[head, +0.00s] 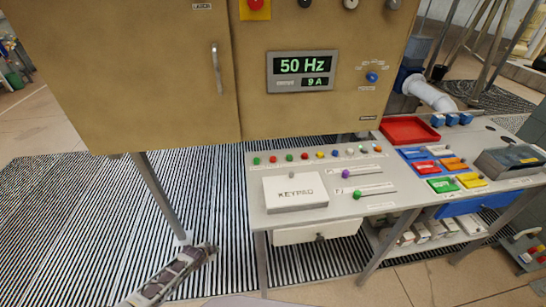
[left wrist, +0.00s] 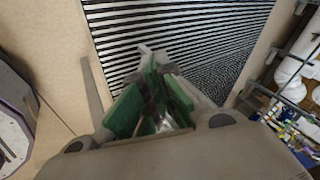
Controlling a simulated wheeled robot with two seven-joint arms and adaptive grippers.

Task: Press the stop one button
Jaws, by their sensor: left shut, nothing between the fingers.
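A row of small coloured buttons runs along the back of the grey control desk (head: 258,205). My right gripper is not in view.
A tan cabinet (head: 130,70) overhangs behind. A red tray (head: 409,130) and coloured blocks lie on the right.

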